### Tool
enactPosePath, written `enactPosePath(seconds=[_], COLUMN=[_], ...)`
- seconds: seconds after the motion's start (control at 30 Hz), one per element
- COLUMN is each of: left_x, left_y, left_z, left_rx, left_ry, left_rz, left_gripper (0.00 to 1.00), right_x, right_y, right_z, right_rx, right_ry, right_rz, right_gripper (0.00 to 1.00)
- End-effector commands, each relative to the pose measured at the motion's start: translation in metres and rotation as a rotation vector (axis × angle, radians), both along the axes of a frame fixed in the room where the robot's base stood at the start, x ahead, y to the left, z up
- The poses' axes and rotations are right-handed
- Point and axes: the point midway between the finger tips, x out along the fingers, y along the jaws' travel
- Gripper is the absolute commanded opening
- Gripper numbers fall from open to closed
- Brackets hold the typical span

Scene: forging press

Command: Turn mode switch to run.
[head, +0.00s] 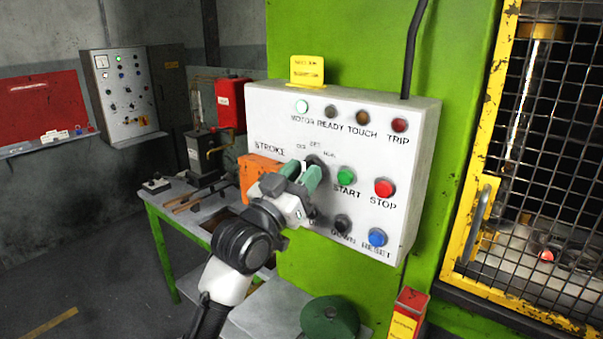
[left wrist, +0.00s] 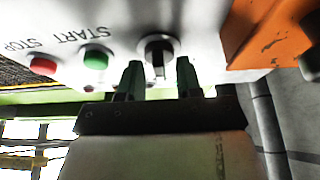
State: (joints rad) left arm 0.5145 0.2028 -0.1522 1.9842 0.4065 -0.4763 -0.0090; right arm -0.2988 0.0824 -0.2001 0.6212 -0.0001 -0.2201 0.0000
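The mode switch is a black rotary knob (head: 317,161) on the white control panel (head: 270,110), with small, blurred position labels above it. In the left wrist view, the knob (left wrist: 158,47) has a narrow grip bar that points toward the fingers. My left gripper (head: 302,176) is at the panel front, its two green fingers partly covering the knob in the head view. In the left wrist view, the open fingers (left wrist: 158,80) stand either side of the grip bar with a gap on each side. I cannot tell whether their tips reach past it. My right gripper is not in view.
Close to the knob are the green START button (head: 346,175), red STOP button (head: 384,187), black DOWN button (head: 342,224) and blue RESET button (head: 377,237). An orange box (head: 256,172) juts out left of my gripper. A yellow mesh guard (head: 485,130) stands at right.

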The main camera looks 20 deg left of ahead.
Motion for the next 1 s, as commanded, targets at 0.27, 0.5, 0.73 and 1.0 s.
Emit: enactPosePath(seconds=[0.27,0.5,0.73,1.0], left_x=[0.0,0.0,0.0,0.0], left_y=[0.0,0.001,0.001,0.003], left_z=[0.0,0.0,0.0,0.001], left_rx=[0.0,0.017,0.111,0.317], left_ry=[0.0,-0.007,-0.042,-0.116], left_rz=[0.0,0.001,0.001,0.003], left_gripper=[0.0,0.0,0.0,0.0], right_x=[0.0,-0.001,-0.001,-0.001], right_y=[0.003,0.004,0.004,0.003], right_z=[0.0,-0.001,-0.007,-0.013], right_rx=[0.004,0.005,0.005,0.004], right_ry=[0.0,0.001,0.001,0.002], right_rz=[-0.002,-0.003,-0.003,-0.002], right_gripper=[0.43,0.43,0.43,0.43])
